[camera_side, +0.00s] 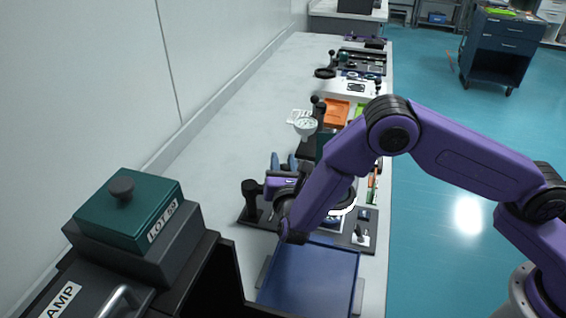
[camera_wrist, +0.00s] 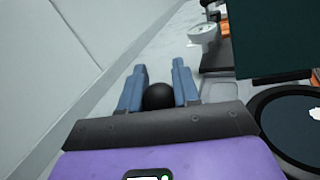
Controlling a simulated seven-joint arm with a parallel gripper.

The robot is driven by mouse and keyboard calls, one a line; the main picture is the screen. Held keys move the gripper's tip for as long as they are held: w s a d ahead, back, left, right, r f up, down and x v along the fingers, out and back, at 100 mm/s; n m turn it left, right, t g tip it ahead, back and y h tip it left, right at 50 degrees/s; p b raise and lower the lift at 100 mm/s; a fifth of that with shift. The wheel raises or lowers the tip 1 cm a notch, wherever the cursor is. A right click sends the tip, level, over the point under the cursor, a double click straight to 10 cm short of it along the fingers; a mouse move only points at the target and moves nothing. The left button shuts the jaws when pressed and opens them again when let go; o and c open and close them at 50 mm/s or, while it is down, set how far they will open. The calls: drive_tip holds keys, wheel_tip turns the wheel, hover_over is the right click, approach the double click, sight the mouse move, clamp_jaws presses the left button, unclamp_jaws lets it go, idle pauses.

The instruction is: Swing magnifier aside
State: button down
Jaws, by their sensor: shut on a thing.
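My gripper (camera_side: 283,162) is over the dark base plate in the side view, its blue fingers pointing away along the bench. In the wrist view my gripper (camera_wrist: 159,70) is shut on a black ball knob (camera_wrist: 158,97), which sits between the two fingers. The magnifier's black ring (camera_wrist: 257,112) is at the right edge of the wrist view, cut off by the frame. In the side view the magnifier's pale round rim (camera_side: 350,206) shows beside my forearm, which hides most of it. The knob's link to the ring is hidden.
A black post (camera_side: 251,201) stands at the plate's left. A blue tray (camera_side: 312,278) lies in front. A white round dish on a stand (camera_side: 305,126) and an orange bin (camera_side: 336,113) stand beyond. A green-lidded box (camera_side: 128,212) is at near left. The bench's left side is clear.

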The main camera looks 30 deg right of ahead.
drive_tip(key=s+a+m+g+h, duration=0.4)
drive_tip(key=s+m+g+h, duration=0.1)
drive_tip(key=m+g+h, duration=0.4)
drive_tip(key=shift+a+g+h, duration=0.25)
drive_tip(key=shift+g+h, duration=0.05)
drive_tip(key=shift+g, duration=0.1)
idle(0.5)
drive_tip(key=c, duration=0.8)
unclamp_jaws()
drive_tip(key=shift+w, duration=0.1)
